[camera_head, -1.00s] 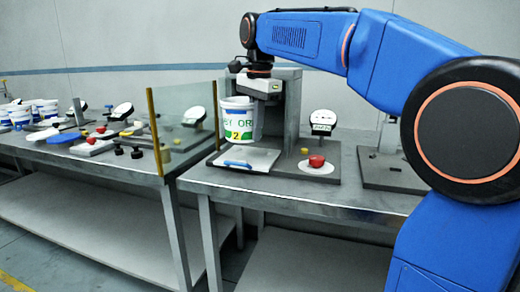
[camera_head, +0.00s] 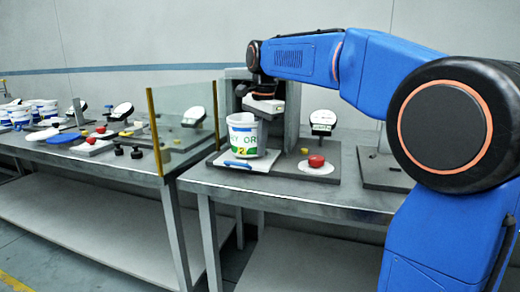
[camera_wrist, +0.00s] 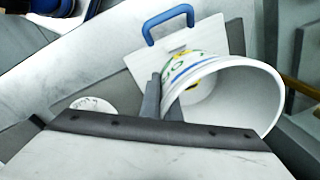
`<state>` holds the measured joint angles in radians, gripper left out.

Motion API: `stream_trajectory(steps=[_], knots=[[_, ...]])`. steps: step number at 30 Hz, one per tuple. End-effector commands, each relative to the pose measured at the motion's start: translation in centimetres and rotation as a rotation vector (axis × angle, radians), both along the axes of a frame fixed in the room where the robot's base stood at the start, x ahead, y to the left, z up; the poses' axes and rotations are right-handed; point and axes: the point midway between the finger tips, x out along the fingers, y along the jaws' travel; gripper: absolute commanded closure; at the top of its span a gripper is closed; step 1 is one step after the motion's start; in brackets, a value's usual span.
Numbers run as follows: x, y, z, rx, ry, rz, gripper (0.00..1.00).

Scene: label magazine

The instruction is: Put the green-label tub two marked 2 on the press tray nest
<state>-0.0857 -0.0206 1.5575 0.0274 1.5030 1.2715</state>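The green-label tub (camera_head: 242,140), white with a yellow 2 low on its label, is at the press tray nest (camera_head: 222,158), a pale plate with a blue handle. It looks slightly tilted; its base seems at or just over the plate, and contact is not clear. The wrist view shows the tub's open mouth (camera_wrist: 235,92) and the tray (camera_wrist: 205,38) behind it. My gripper (camera_head: 264,110) is above the tub's rim. In the wrist view my gripper's fingers (camera_wrist: 160,104) pinch the tub's wall at the rim.
The grey press column (camera_head: 291,105) stands close behind my gripper. A red button (camera_head: 316,161) on a white base and a tilted sign (camera_head: 322,121) are to the right. A clear panel with yellow posts (camera_head: 185,125) stands left. More tubs (camera_head: 40,107) are on the far-left table.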

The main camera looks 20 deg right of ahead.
Motion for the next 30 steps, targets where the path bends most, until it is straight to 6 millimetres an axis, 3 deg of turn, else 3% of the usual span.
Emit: stream_trajectory(steps=[3,14,17,30], knots=[[0.3,-0.2,-1.1,0.000,0.001,-0.001,1.00],[0.3,-0.2,-1.4,0.000,0.000,0.000,1.00],[0.3,-0.2,-1.4,0.000,0.000,0.000,0.79],[0.3,-0.2,-0.4,0.000,-0.001,0.000,0.79]])
